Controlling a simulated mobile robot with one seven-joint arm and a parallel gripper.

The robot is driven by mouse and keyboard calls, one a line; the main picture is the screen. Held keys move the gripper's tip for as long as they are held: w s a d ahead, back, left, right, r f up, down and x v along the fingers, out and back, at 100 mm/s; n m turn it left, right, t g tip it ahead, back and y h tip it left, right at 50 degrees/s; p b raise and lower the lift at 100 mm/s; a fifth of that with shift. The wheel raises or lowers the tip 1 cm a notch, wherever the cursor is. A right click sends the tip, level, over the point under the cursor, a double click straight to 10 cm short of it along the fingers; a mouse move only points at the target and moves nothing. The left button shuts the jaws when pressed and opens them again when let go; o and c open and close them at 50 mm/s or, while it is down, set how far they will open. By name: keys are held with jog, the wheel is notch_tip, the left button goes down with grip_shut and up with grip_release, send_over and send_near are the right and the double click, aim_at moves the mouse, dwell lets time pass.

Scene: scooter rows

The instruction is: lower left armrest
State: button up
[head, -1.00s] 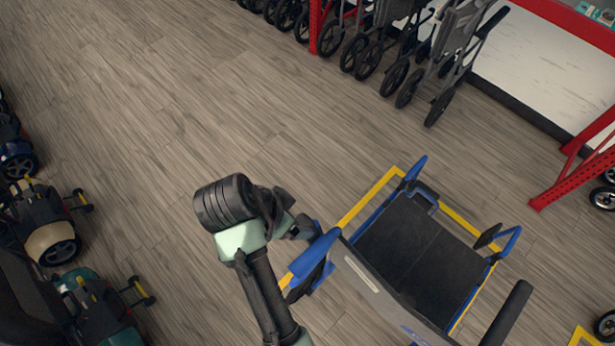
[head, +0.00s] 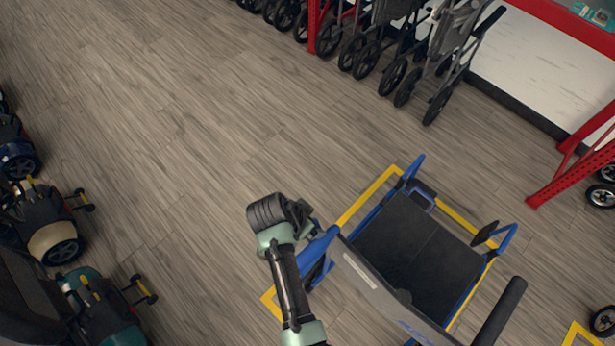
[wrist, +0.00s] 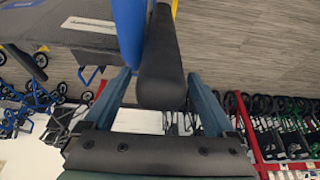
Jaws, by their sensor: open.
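A wheelchair with a blue frame and dark seat (head: 410,240) stands on the floor, its grey backrest (head: 372,280) towards me. Its left side, with a blue bar (head: 318,246), is partly hidden behind my arm in the head view. In the wrist view a long black pad (wrist: 160,55), seemingly the left armrest, runs beside a blue frame part (wrist: 129,30). My gripper (wrist: 160,78) is open, with one finger on each side of the pad's near end. I cannot tell whether either finger touches it. In the head view the fingers are mostly hidden.
Yellow floor tape (head: 370,198) frames the chair. Scooters (head: 55,235) line the left edge. Folded wheelchairs (head: 440,60) and red racking (head: 580,155) stand behind. The middle floor is clear.

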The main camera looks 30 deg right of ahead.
grip_shut()
dwell(0.5)
